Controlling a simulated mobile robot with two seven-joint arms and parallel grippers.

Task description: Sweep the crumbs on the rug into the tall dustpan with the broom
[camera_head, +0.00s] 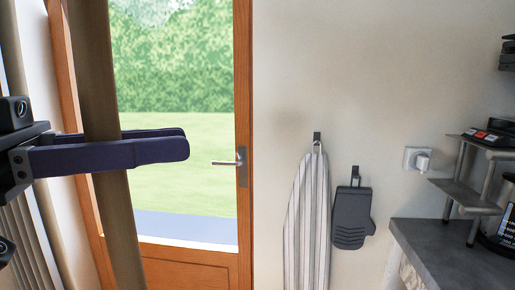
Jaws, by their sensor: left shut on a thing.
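My left gripper (170,142) comes in from the left, with its dark blue fingers on either side of a wooden pole. It is shut on this pole, which looks like the broom handle (122,225). The handle stands nearly upright, slightly tilted, and runs out of view at top and bottom. The broom head is out of view. No rug, crumbs or tall dustpan standing on the floor can be seen. My right gripper is not in view.
A glazed wooden door (190,268) with a handle is behind the left gripper. A grey counter (455,255) with a metal stand (468,195) is at right.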

